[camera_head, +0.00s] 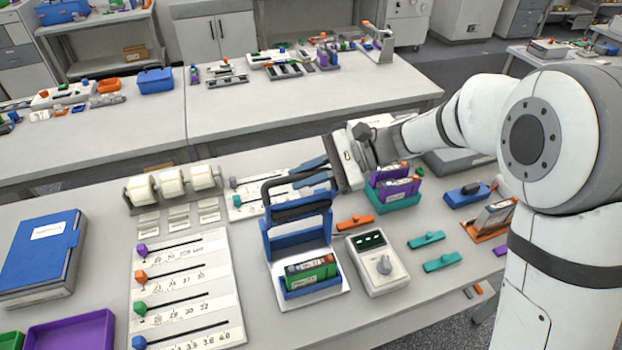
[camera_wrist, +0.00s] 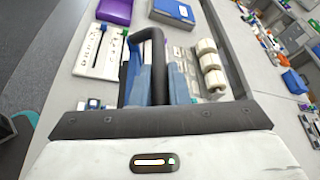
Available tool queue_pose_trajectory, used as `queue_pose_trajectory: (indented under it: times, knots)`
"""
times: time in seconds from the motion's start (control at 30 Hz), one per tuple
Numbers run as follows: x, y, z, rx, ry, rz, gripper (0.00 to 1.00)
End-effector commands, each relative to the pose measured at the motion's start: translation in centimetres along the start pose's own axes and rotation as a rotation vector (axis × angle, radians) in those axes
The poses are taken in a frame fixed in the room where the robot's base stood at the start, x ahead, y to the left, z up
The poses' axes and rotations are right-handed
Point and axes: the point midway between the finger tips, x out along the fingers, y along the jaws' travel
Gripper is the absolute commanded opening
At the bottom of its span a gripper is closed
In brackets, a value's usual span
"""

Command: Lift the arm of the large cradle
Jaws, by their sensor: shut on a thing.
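The large cradle (camera_head: 336,296) stands on the bench with a white base and a green battery cell (camera_head: 311,273) lying in its blue holder. Its blue arm (camera_head: 297,236) is raised, standing up behind the cell, with a black looped handle (camera_head: 272,190) at the top. The handle also shows in the wrist view (camera_wrist: 157,48), rising between two blue fingers. My gripper (camera_head: 305,176) reaches in from the right and is shut on the handle. In the wrist view my gripper (camera_wrist: 152,80) hides the lower part of the arm and the cell.
A grey meter with a knob (camera_head: 378,262) stands close right of the cradle. A teal holder with purple cells (camera_head: 398,200) is behind it. A slider board (camera_head: 185,290) lies left, with white rolls (camera_head: 172,186) behind. Small orange and teal clips lie to the right.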

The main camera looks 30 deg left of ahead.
Motion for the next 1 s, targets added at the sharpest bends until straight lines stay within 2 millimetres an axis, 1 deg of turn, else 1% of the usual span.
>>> queue_pose_trajectory:
  times: [0.17,0.53,0.57,0.8,0.83,1.0]
  knots:
    - [0.27,-0.30,0.02,0.000,0.000,-0.001,0.00]
    - [0.31,-0.27,0.03,0.000,-0.001,0.001,0.00]
    - [0.31,-0.27,0.03,0.000,-0.001,0.001,0.15]
    - [0.27,-0.25,0.02,0.000,-0.001,0.001,0.35]
    - [0.27,-0.24,0.02,0.000,-0.001,0.001,0.36]
    - [0.24,-0.24,0.02,0.000,-0.001,0.001,0.36]
